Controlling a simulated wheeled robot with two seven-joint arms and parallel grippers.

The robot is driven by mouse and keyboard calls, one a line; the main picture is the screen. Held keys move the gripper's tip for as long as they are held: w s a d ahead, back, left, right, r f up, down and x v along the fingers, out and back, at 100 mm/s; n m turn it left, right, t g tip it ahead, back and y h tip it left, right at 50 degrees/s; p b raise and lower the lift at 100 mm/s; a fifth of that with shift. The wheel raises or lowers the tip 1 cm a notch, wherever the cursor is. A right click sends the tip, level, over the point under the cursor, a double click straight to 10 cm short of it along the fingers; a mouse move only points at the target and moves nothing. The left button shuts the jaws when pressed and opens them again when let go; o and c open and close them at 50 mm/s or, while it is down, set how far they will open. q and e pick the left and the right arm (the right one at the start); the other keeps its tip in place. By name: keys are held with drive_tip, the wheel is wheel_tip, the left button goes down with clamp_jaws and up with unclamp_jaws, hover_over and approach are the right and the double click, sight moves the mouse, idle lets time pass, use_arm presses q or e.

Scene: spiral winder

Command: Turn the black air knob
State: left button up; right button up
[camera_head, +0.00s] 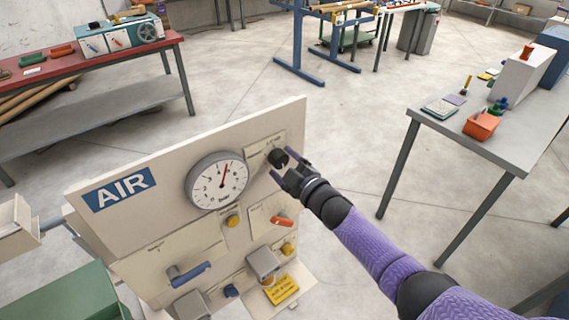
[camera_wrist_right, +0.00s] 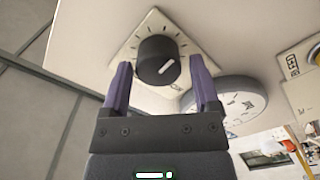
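The black air knob (camera_head: 278,158) sits on the upper right of the AIR panel (camera_head: 165,220), right of the round pressure gauge (camera_head: 217,181). In the right wrist view the knob (camera_wrist_right: 158,62) shows a white pointer line and a ring of tick marks on a pale plate. My right gripper (camera_head: 287,170) is open in front of the knob. In the wrist view its two purple fingers (camera_wrist_right: 160,85) stand left and right of the knob's lower part; I cannot tell whether they touch it. The gauge's red needle points up, slightly right. My left gripper is out of view.
Below the knob the panel carries a red-orange handle (camera_head: 282,221), a blue lever (camera_head: 190,272), yellow knobs and a yellow tag (camera_head: 282,290). A grey table (camera_head: 455,125) with an orange bin (camera_head: 481,125) stands at right. A red-topped bench (camera_head: 90,65) stands back left. Open floor lies behind the panel.

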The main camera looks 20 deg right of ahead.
drive_tip(key=shift+o, duration=0.7)
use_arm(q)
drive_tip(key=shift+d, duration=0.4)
use_arm(e)
drive_tip(key=shift+s+d+r, duration=0.1)
drive_tip(key=shift+s+d, duration=0.05)
drive_tip(key=shift+s, duration=0.2)
use_arm(q)
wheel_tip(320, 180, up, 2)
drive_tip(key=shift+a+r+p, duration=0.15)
drive_tip(key=shift+p, duration=1)
use_arm(e)
drive_tip(key=v, duration=0.9)
